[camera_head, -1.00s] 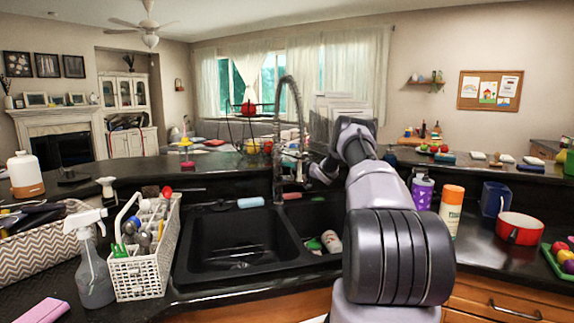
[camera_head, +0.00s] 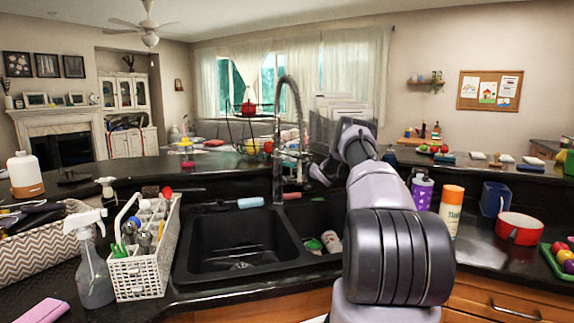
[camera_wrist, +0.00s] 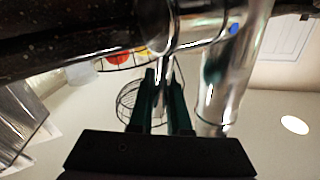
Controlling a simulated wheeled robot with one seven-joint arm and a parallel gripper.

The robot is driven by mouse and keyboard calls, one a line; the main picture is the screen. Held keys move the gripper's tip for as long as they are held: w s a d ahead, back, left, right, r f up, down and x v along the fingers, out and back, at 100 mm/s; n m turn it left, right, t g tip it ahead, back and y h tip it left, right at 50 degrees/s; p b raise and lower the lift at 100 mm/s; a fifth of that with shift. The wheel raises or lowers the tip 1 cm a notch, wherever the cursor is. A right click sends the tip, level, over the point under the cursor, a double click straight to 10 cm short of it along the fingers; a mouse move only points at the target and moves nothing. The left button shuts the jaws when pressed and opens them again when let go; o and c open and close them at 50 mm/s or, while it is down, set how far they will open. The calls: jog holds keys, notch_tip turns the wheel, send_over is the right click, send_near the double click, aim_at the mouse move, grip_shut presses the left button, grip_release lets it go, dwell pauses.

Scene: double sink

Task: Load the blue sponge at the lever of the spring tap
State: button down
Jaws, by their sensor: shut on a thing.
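The chrome spring tap (camera_head: 278,135) stands behind the double sink, its coiled neck arching up. My gripper is at the tap's right side in the head view, its fingertips hard to make out there behind my wrist. In the wrist view my gripper (camera_wrist: 162,88) has its two dark green fingers shut on a thin chrome bar, which looks like the tap's lever (camera_wrist: 163,70). The thick chrome tap body (camera_wrist: 228,85) is just right of the fingers. A light blue sponge-like piece (camera_head: 250,202) lies on the sink's back ledge, left of the tap base, apart from my gripper.
A white caddy (camera_head: 145,268) and spray bottle (camera_head: 95,275) stand left of the sink (camera_head: 240,245). A cup (camera_head: 331,241) lies in the right basin. A purple bottle (camera_head: 422,192) and orange bottle (camera_head: 450,208) stand right of my arm. A wire fruit stand (camera_head: 250,130) is behind the tap.

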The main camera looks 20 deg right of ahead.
jog(key=shift+s+a+r+n+t+y, duration=0.15)
jog(key=shift+s+r+n+t+y, duration=0.05)
jog(key=shift+s+n+t+y, duration=0.2)
jog(key=shift+s+a+r+n+t+y, duration=0.1)
jog(key=shift+s+r+n+t+y, duration=0.15)
jog(key=shift+s+n+t, duration=0.2)
jog(key=c, duration=0.9)
grip_release()
jog(key=shift+w, duration=0.1)
jog(key=shift+o, duration=0.2)
jog(key=shift+d+f, duration=0.1)
jog(key=shift+s+d, duration=0.2)
jog(key=shift+s, duration=0.15)
jog(key=v, duration=1)
jog(key=shift+s, duration=0.2)
